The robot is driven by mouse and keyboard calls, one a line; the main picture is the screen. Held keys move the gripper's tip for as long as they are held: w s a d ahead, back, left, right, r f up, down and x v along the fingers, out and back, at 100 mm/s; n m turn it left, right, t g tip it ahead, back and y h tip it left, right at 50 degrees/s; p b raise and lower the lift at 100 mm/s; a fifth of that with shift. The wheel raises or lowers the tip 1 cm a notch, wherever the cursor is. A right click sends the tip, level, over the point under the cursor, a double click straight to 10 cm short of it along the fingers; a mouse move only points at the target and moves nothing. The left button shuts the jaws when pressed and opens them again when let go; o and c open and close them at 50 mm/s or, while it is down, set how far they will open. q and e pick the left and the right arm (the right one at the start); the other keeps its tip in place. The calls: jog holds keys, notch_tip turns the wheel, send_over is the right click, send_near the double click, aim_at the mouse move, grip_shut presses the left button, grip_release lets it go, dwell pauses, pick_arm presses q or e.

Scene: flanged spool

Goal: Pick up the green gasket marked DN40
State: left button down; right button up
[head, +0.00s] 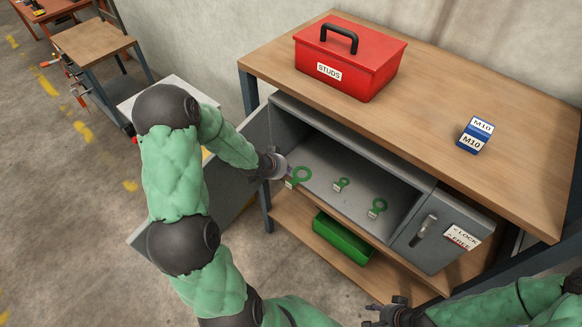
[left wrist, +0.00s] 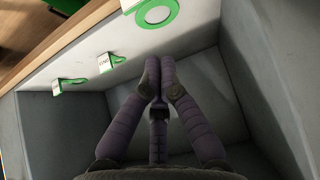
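Three green ring gaskets with white tags lie in an open grey cabinet; I cannot read their tags. The left one (head: 302,175) is the largest and also shows at the top of the left wrist view (left wrist: 174,12). The middle one (head: 342,183) and the right one (head: 378,206) are smaller. My left gripper (head: 284,170) is at the cabinet's left opening, beside the largest gasket. In the left wrist view its fingertips (left wrist: 160,72) come close together, with the gaskets apart from them. My right gripper (head: 388,312) is at the bottom edge, its fingers unclear.
The cabinet door (head: 240,200) hangs open at the left. A red STUDS toolbox (head: 350,62) and a blue M10 box (head: 475,135) stand on the bench top (head: 425,100). A green bin (head: 343,238) is on the lower shelf. A handle and label are on the cabinet's right panel (head: 437,232).

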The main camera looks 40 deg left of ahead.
pick_arm(q)
jog(key=shift+s+r, duration=0.25)
jog(key=shift+r, duration=0.2)
jog(key=c, duration=1.7)
grip_release()
jog(key=shift+s+r, duration=0.15)
jog(key=shift+s, duration=0.05)
jog(key=o, duration=0.5)
jog(key=shift+s, duration=0.1)
jog(key=m+g+b, duration=0.4)
jog(key=m+g, duration=0.4)
jog(key=m, duration=1)
send_over(288, 183)
jog(key=shift+y, duration=0.3)
jog(key=f, duration=0.5)
jog(key=shift+d, duration=0.25)
jog(key=shift+a+f+b, duration=0.15)
jog(key=shift+f+b, duration=0.75)
jog(key=shift+f, duration=1.6)
